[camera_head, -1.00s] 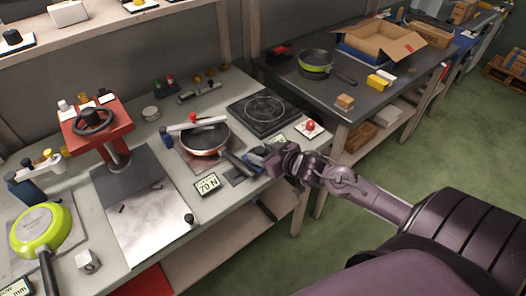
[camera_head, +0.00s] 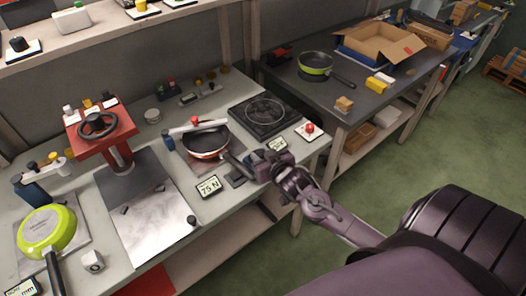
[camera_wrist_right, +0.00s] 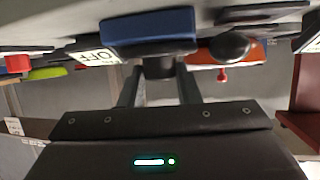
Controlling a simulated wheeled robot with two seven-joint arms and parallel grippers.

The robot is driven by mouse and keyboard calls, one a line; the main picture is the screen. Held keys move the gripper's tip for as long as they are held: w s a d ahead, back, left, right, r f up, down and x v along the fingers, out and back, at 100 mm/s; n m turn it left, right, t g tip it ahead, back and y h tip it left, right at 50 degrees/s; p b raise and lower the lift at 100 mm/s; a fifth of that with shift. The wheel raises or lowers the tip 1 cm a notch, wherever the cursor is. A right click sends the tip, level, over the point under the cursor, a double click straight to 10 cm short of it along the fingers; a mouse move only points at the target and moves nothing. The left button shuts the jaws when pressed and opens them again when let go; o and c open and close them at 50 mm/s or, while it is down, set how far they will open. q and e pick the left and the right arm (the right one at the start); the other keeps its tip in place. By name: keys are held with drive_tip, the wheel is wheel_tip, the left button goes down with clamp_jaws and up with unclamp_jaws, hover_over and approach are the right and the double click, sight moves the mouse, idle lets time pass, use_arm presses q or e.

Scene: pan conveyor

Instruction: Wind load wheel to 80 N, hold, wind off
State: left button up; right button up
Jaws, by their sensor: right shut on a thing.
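My right gripper (camera_head: 268,166) is at the front edge of the bench, right of the pan's handle. In the right wrist view its fingers (camera_wrist_right: 162,85) are shut on a dark round knob (camera_wrist_right: 160,67), apparently the load wheel, in front of a blue block (camera_wrist_right: 150,25). In the head view the gripper hides the wheel. The force display (camera_head: 209,187) reads 75 N. A dark pan with an orange-red outside (camera_head: 207,153) sits on the fixture beside it, under a white arm with a red knob (camera_head: 195,120). My left gripper is not in view.
A small display (camera_head: 277,144) stands behind the gripper; it reads OFF in the wrist view (camera_wrist_right: 97,56). A hotplate (camera_head: 262,114) and a red button (camera_head: 309,128) are nearby. A red press with a black handwheel (camera_head: 98,125) and a green pan (camera_head: 46,229) are at left.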

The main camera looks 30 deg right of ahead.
drive_tip(key=shift+a+m+h, duration=0.1)
drive_tip(key=shift+m+h, duration=0.7)
drive_tip(key=shift+h, duration=0.2)
drive_tip(key=o, duration=1)
drive_tip(key=v, duration=0.6)
drive_tip(key=shift+s+r, duration=0.1)
drive_tip(key=shift+s, duration=0.1)
drive_tip(key=shift+s+a+r+b, duration=0.2)
drive_tip(key=shift+s+r+b, duration=0.15)
drive_tip(key=shift+s, duration=0.2)
